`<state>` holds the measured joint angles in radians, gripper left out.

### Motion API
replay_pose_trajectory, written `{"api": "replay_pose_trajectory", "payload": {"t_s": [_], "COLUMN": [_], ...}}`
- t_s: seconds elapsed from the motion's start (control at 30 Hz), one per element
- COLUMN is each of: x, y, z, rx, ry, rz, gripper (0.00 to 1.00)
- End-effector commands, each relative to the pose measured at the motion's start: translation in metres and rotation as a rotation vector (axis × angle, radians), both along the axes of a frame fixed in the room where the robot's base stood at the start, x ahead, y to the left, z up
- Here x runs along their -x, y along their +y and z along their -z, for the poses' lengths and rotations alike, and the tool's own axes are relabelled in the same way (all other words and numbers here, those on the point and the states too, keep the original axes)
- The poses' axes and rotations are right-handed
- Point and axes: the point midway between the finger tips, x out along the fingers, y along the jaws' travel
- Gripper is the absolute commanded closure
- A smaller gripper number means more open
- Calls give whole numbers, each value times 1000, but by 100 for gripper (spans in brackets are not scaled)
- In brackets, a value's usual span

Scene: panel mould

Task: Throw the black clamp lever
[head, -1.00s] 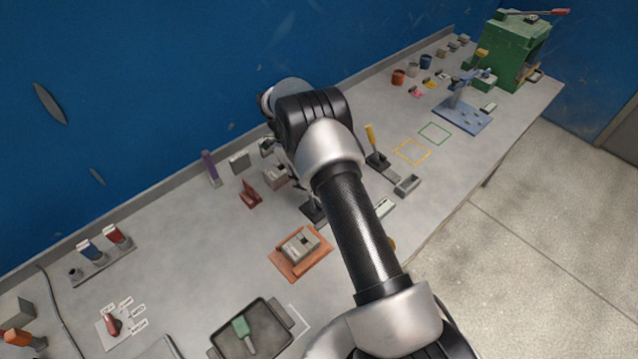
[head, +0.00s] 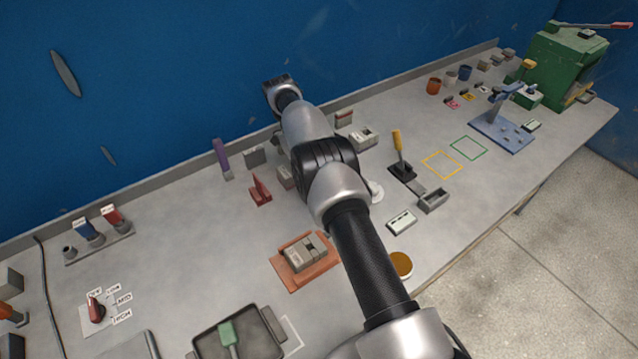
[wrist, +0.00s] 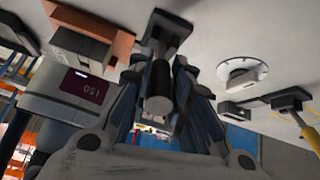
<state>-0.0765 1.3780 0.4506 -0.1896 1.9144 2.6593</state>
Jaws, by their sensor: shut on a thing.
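The black clamp lever (wrist: 159,88) shows in the wrist view as a dark round handle pointing toward the camera, with its dark base (wrist: 168,28) behind it on the bench. My gripper (wrist: 163,76) is shut on the handle, one finger on each side. In the head view my arm hides both the lever and the gripper, so the lever's exact angle cannot be told.
An orange tray (head: 280,278) with a grey block stands near the clamp. The wall (head: 200,60) bounds the bench behind.

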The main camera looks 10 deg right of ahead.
Motion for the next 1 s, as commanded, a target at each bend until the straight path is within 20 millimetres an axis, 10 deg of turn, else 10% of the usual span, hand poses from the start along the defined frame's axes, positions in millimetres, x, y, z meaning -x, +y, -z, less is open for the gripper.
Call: {"api": "replay_pose_trajectory", "payload": {"t_s": [0.57, 0.6, 1.0], "x": [1, 1, 0], "y": [1, 1, 2], "z": [0, 0, 0], "rx": [6, 6, 4], "ry": [14, 14, 10], "rz": [1, 1, 0], "gripper": [100, 80, 60]}}
